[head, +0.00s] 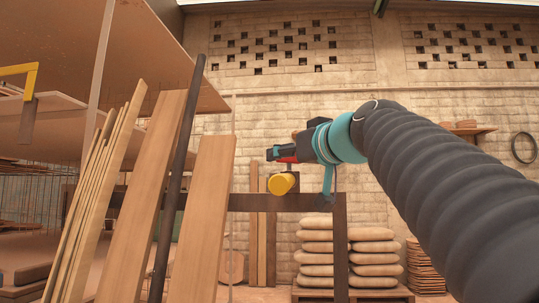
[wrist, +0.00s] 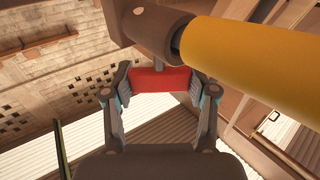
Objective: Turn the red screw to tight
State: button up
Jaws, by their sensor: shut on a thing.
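The red screw (wrist: 160,79) sits between the two fingers of my gripper (wrist: 162,88) in the wrist view, with a finger against each end of its red head. A grey stem runs from the red part up to a brown cylindrical body (wrist: 158,25). In the head view my gripper (head: 276,154) is at the end of my arm, pointing left, shut on the red screw. A bit of red (head: 288,159) shows there beside the fingers; the rest is hidden. The screw's angle cannot be told from the head view.
A yellow cylinder (head: 280,184) is just below my gripper and fills the upper right of the wrist view (wrist: 260,60). A dark frame (head: 340,245) stands beneath. Planks (head: 212,220) and a dark pole (head: 176,180) lean at left. Stacked sacks (head: 375,255) lie behind.

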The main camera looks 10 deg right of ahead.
jog(key=shift+a+r+m+t+h+p, duration=0.1)
jog(key=shift+m+t+h+p, duration=0.05)
jog(key=shift+m+h+p, duration=0.5)
jog(key=shift+r+m+t+h+p, duration=0.15)
jog(key=shift+m+h+p, duration=0.3)
jog(key=shift+h, duration=0.4)
jog(key=shift+f+m+h+p, duration=0.2)
jog(key=shift+m+h+p, duration=0.3)
jog(key=shift+h+p, duration=0.3)
jog(key=o, duration=1.2)
jog(key=shift+c, duration=0.2)
jog(key=s, duration=1.2)
jog(key=shift+d, duration=0.2)
jog(key=shift+c, duration=0.2)
